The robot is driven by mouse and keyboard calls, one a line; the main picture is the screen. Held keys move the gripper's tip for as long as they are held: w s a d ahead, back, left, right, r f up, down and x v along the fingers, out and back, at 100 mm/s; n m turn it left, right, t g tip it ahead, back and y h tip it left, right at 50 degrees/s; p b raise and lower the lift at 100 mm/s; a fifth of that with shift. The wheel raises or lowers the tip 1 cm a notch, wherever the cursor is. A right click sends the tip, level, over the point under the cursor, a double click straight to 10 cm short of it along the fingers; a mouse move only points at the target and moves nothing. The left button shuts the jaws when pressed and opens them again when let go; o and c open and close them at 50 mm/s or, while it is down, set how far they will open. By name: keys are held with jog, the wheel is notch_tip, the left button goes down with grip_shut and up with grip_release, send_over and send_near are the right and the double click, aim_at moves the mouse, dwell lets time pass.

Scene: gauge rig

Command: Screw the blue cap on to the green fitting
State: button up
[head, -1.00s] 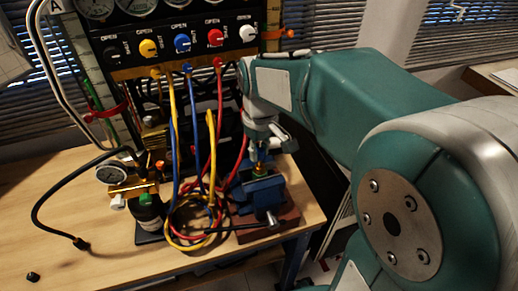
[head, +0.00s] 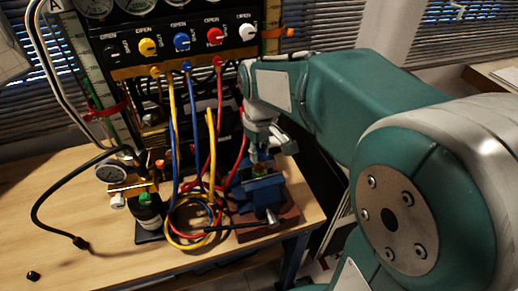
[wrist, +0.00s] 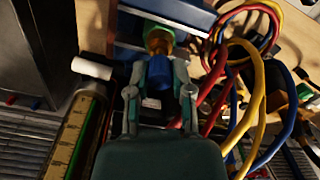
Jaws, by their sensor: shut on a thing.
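The blue cap (wrist: 159,74) sits between the fingers of my gripper (wrist: 159,88) in the wrist view, and the gripper is shut on it. The green fitting (wrist: 157,34) with a brass-coloured part is directly beyond the cap, in line with it. The cap appears to meet the brass part, but I cannot tell whether the threads are engaged. In the head view, my gripper (head: 261,152) points down over the blue vise (head: 265,192), where the fitting (head: 260,171) stands upright. My fingers largely hide the cap there.
Yellow, blue and red hoses (head: 188,235) hang from the valve panel (head: 190,45) and coil left of the vise. A gauge (head: 111,172) and a green-topped black bottle (head: 148,209) stand further left. The front left of the wooden table (head: 100,255) is mostly clear.

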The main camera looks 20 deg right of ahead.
jog(key=shift+f, duration=0.9)
dwell(0.9)
jog(key=m, duration=0.5)
dwell(0.4)
jog(key=m, duration=0.5)
jog(key=shift+m, duration=0.3)
jog(key=m, duration=0.5)
